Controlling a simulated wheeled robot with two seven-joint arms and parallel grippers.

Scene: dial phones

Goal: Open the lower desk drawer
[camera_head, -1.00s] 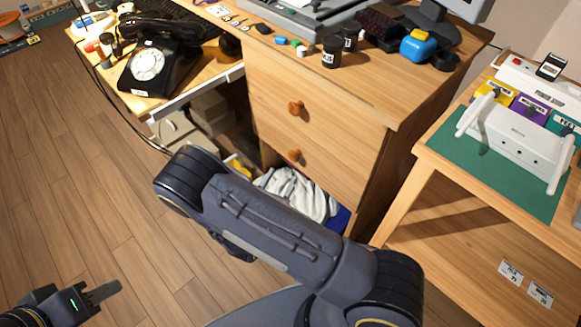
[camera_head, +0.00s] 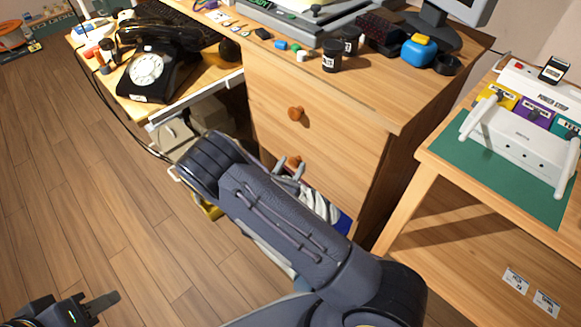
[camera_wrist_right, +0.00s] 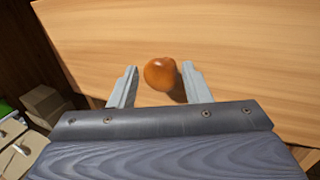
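The wooden desk has an upper drawer with a round orange-brown knob (camera_head: 296,113) and a lower drawer front (camera_head: 335,165) below it. The lower knob (camera_head: 293,161) is partly hidden by my right gripper (camera_head: 287,168). In the right wrist view the knob (camera_wrist_right: 160,74) sits between and just beyond the two open fingertips of my right gripper (camera_wrist_right: 160,88), with space on both sides. Both drawers look shut. My left gripper (camera_head: 105,302) is low at the left, away from the desk; its finger opening is not clear.
A side table (camera_head: 470,190) with a green mat and white router stands close to the desk's right side. A black dial phone (camera_head: 155,68) sits at the left.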

